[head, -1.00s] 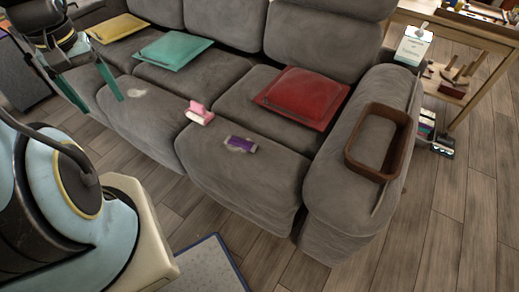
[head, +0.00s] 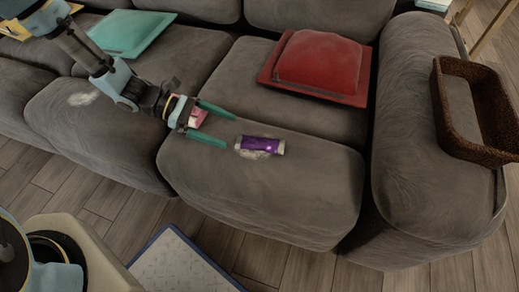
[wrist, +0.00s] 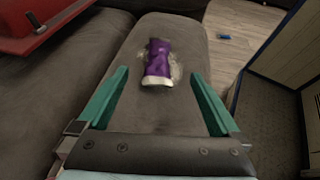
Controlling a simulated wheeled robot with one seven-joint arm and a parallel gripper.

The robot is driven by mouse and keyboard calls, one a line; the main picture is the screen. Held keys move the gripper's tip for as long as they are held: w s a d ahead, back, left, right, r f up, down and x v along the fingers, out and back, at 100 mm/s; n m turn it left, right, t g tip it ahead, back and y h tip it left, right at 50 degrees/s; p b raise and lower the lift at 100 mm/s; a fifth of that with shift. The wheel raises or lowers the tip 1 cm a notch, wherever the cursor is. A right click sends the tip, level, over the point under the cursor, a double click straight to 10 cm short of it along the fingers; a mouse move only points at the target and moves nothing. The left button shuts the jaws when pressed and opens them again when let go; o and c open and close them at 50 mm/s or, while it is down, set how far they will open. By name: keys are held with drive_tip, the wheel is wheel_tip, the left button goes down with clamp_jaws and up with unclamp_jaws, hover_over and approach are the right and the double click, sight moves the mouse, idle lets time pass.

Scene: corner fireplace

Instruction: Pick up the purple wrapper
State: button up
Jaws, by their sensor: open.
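The purple wrapper (head: 262,146), with pale ends, lies on the front of the grey sofa seat (head: 300,195), on a whitish patch. In the wrist view the wrapper (wrist: 158,62) lies ahead of my gripper (wrist: 160,80), roughly centred between its fingers and just beyond them. In the head view my gripper (head: 231,129) has two green fingers that point right toward the wrapper. It is open and empty. The fingers do not appear to touch the wrapper.
A red cushion (head: 318,66) lies behind the wrapper. A brown basket (head: 440,105) sits on the sofa's right arm. A pink and white item (head: 198,117) is partly hidden behind my gripper. A teal cushion (head: 132,35) lies farther left.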

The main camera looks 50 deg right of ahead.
sight(259, 141)
drive_tip(key=x, duration=1.1)
drive_tip(key=shift+d+r+b, duration=0.15)
drive_tip(key=shift+d+b, duration=0.05)
drive_tip(key=shift+b, duration=0.1)
drive_tip(key=shift+c, duration=0.2)
drive_tip(key=c, duration=1.4)
drive_tip(key=shift+c, duration=0.2)
